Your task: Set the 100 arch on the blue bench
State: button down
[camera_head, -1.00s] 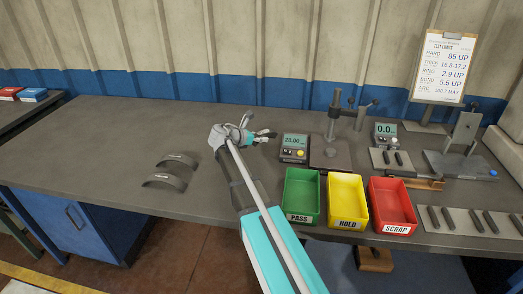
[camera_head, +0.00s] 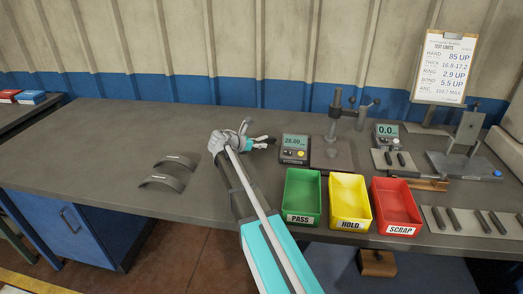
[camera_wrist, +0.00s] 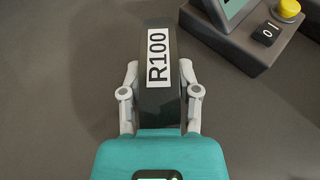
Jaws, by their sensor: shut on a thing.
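A dark arch (camera_wrist: 158,95) with a white R100 label lies between the two fingers of my gripper (camera_wrist: 160,98) in the wrist view, and the gripper is shut on it. In the head view my gripper (camera_head: 262,142) is over the grey-topped bench (camera_head: 95,135), left of the display unit. The arch is hard to make out there, and I cannot tell whether it touches the bench top. The bench has a blue cabinet (camera_head: 75,230) under its left part.
Two other grey arches (camera_head: 176,161) (camera_head: 162,182) stand on the bench to the left. A display unit (camera_head: 294,148) is close on the gripper's right. Green (camera_head: 303,219), yellow (camera_head: 350,224) and red (camera_head: 399,230) bins line the front edge. The bench's far left is clear.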

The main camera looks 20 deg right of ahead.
jog(key=shift+f+b, duration=0.4)
jog(key=shift+f, duration=0.25)
jog(key=shift+f, duration=0.1)
jog(key=shift+c, duration=1.6)
grip_release()
jog(key=shift+a+r, duration=0.15)
jog(key=shift+r, duration=0.1)
jog(key=shift+s+a+r+p, duration=0.1)
jog(key=shift+a+r+p, duration=0.05)
jog(key=shift+a+p, duration=0.2)
jog(key=p+v, duration=0.3)
jog(key=v, duration=0.6)
jog(key=shift+s+a+r+p, duration=0.1)
jog(key=shift+a+r+p, duration=0.15)
jog(key=shift+a+p, duration=0.1)
jog(key=shift+s+a+r, duration=0.1)
jog(key=shift+a+r, duration=0.05)
jog(key=shift+a, duration=0.35)
